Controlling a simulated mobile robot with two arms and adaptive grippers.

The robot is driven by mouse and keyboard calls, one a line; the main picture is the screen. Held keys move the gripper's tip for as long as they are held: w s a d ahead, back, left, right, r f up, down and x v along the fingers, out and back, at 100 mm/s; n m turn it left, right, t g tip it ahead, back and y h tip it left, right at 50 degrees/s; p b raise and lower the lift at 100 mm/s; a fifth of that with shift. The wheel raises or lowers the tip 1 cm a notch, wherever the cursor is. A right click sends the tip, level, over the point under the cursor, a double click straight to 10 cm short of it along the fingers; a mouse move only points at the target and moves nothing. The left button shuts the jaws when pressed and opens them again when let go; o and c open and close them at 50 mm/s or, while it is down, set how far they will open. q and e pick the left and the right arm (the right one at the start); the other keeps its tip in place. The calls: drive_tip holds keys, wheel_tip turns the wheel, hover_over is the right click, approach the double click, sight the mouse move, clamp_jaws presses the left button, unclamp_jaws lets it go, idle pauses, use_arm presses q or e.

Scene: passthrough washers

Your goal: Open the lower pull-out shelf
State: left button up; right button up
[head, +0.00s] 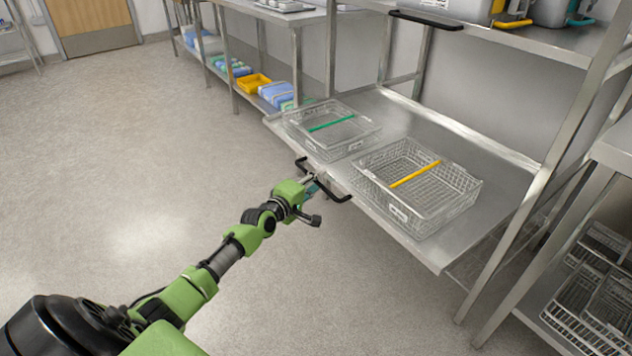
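The lower pull-out shelf (480,200) is a grey metal sheet that sticks out from the rack into the aisle. Its black bar handle (336,196) is on the front edge. My green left gripper (312,186) is at the handle, its fingertips overlapping the bar's middle. The fingertips are small and partly hidden, so I cannot tell whether they are closed around the bar. My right gripper is not in view.
Two wire baskets stand on the shelf, one with a green strip (332,123), one with a yellow strip (415,174). An upper shelf with a black handle (426,19) holds bins. A rack post (540,190) stands right. The floor at left is clear.

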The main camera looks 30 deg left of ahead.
use_arm(q)
drive_tip(key=shift+s, duration=0.1)
drive_tip(key=s+r, duration=0.2)
drive_tip(key=s, duration=0.9)
drive_tip(key=shift+s, duration=0.35)
drive_tip(key=shift+r, duration=0.1)
